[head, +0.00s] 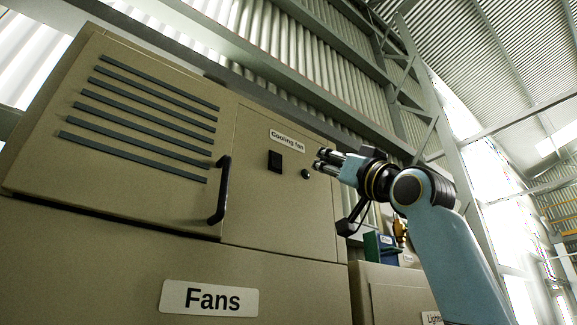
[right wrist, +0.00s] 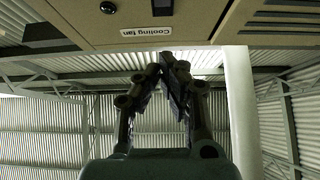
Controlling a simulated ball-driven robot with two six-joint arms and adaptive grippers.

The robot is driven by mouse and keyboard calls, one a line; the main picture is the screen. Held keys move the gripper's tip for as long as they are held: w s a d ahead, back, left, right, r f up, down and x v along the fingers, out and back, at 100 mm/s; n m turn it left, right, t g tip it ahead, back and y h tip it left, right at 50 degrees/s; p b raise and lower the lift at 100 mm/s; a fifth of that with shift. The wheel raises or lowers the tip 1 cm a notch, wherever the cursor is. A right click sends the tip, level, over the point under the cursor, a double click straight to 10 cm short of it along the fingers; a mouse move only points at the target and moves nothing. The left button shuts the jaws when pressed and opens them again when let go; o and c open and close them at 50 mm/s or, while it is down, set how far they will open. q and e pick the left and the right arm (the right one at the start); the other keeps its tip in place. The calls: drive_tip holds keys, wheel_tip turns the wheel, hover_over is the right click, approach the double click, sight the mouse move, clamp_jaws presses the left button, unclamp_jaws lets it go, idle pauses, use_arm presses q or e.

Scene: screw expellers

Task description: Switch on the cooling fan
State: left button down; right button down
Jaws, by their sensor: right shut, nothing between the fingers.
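The cooling fan switch (head: 274,161) is a black rectangular rocker on the tan cabinet front, under a white "Cooling fan" label (head: 287,141). A small dark round lamp or knob (head: 306,174) sits just right of it. My right gripper (head: 322,160) is shut and empty, to the right of the switch and the round part, apart from the switch. In the right wrist view the label (right wrist: 147,31) shows upside down, with the switch (right wrist: 162,6) partly cut off at the top edge; the shut fingertips (right wrist: 168,60) point toward the panel. My left gripper is not in view.
A black door handle (head: 219,190) sticks out left of the switch, beside dark vent slats (head: 140,115). A "Fans" plate (head: 209,298) is below. A lower cabinet (head: 385,290) with a blue box (head: 378,248) stands to the right. Space before the switch looks clear.

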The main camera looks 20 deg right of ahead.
drive_tip(key=p, duration=0.6)
approach(279, 158)
wheel_tip(279, 158, up, 4)
drive_tip(key=w, duration=0.1)
drive_tip(key=w+a+p, duration=0.1)
drive_tip(key=w+f, duration=0.1)
drive_tip(key=shift+w+a, duration=0.25)
drive_tip(key=shift+w, duration=0.1)
